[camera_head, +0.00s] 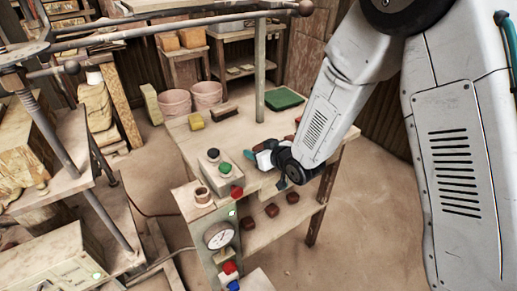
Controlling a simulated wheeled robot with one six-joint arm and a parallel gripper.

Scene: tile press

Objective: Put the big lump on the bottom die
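My gripper (265,169) is over the front right of the wooden bench, with its two teal fingertips apart. I see nothing held between them, though the view is small. Several reddish-brown lumps (272,210) lie on the shelf under the bench, below my gripper. A small red piece (298,120) shows on the bench top beside my arm, which partly hides it. I cannot tell which piece is the big lump. The press, with its screw (38,100) and long bars, stands at the left. I cannot make out the bottom die.
A control box (222,178) with green and black buttons stands left of my gripper. A gauge (218,236) is on the panel in front. An upright post (260,70) rises behind.

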